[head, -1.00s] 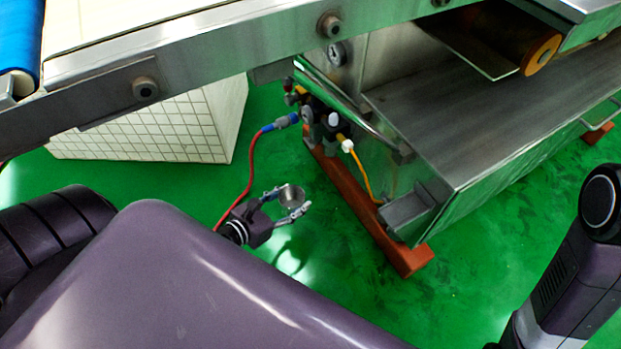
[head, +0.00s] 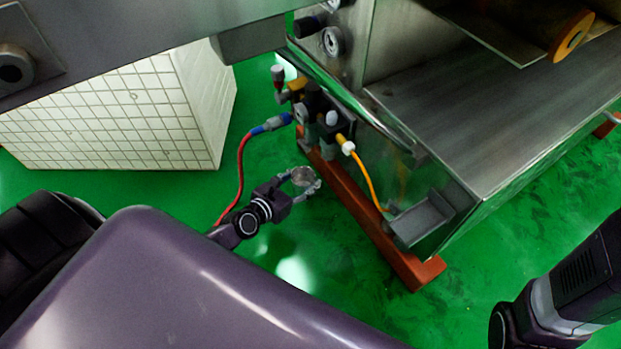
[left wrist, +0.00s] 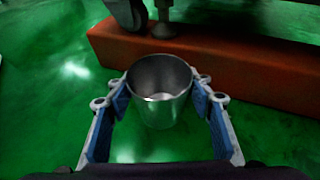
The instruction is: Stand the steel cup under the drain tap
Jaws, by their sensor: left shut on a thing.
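The steel cup (head: 302,176) is small, round and open at the top. In the left wrist view the cup (left wrist: 160,92) is upright between the two blue-padded fingers. My left gripper (head: 305,181) is shut on it, above the green floor and just left of the red-brown beam. My right gripper is out of view.
The red-brown beam (head: 365,218) runs under the steel machine (head: 480,110); the beam (left wrist: 230,68) lies beyond the cup in the wrist view. A red hose (head: 241,170) and a yellow hose (head: 367,183) hang from the fittings. A white tiled block (head: 120,115) stands at left.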

